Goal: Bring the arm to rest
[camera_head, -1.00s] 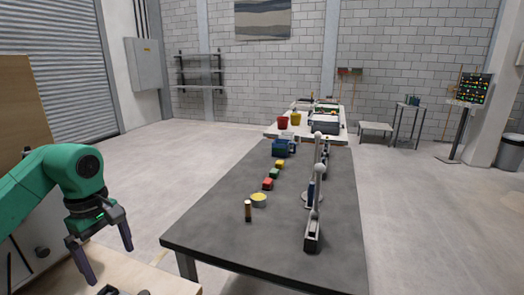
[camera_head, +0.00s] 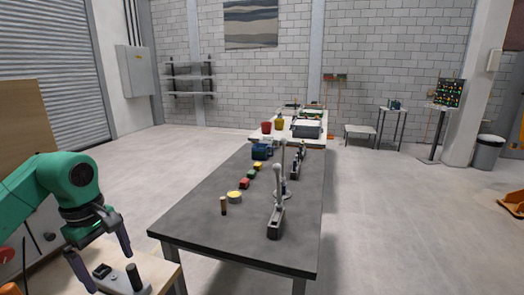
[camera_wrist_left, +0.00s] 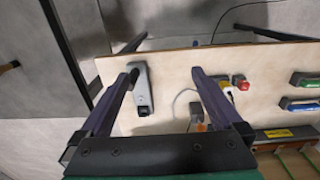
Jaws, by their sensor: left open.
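My left arm is green and comes in from the left in the head view. Its dark gripper (camera_head: 106,268) is open, with the two fingers apart and pointing down beside a pale wooden bench. In the left wrist view the fingers of the left gripper (camera_wrist_left: 165,74) are spread over a pale board (camera_wrist_left: 170,75). A grey device (camera_wrist_left: 143,90) on that board shows just beside one fingertip; I cannot tell whether they touch. My right gripper is in neither view.
A dark table (camera_head: 200,228) stands ahead, with a yellow-topped cup (camera_head: 235,197), coloured blocks (camera_head: 245,183) and a grey stand (camera_head: 275,220). The wooden bench (camera_head: 172,270) holds a device with a dark knob (camera_head: 133,278). A red button (camera_wrist_left: 241,84) is on the board.

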